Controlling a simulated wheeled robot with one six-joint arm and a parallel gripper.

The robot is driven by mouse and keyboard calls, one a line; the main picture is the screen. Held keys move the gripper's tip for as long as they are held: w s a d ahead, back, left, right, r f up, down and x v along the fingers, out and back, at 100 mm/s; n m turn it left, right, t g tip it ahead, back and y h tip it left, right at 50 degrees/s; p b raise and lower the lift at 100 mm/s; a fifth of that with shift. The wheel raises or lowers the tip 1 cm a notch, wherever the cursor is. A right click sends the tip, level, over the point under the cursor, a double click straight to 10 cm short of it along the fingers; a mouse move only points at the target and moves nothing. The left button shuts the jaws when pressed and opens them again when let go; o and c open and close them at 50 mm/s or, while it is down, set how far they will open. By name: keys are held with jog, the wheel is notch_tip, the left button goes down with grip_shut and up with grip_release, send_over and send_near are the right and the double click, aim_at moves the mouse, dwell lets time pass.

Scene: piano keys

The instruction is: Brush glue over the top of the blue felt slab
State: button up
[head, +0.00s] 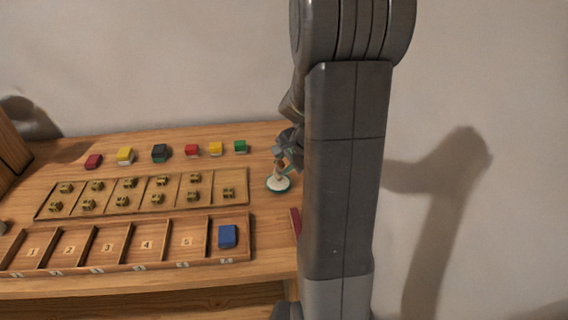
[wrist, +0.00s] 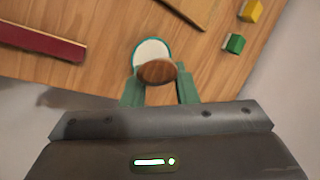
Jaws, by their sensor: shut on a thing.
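The blue felt slab (head: 227,236) lies in the rightmost compartment of the numbered wooden tray (head: 130,228). My gripper (head: 284,160) is at the right end of the table, to the right of and behind the slab. It is shut on a brush with a brown wooden handle (wrist: 158,72), seen end-on in the wrist view between the green fingers. The brush stands over a round white glue dish with a teal rim (head: 278,184), which also shows in the wrist view (wrist: 151,49). The bristles are hidden, so I cannot tell whether they touch the glue.
A board with several small brass-coloured pieces (head: 145,194) lies behind the tray. Several coloured blocks, including a green one (head: 240,146), stand in a row at the back. A dark red bar (wrist: 40,40) lies near the table's right edge.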

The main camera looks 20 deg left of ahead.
jog(key=shift+f+b, duration=0.45)
jog(key=shift+f, duration=0.15)
dwell(1.4)
jog(key=shift+r+p, duration=2.9)
jog(key=shift+r, duration=0.7)
jog(key=shift+w+f, duration=0.1)
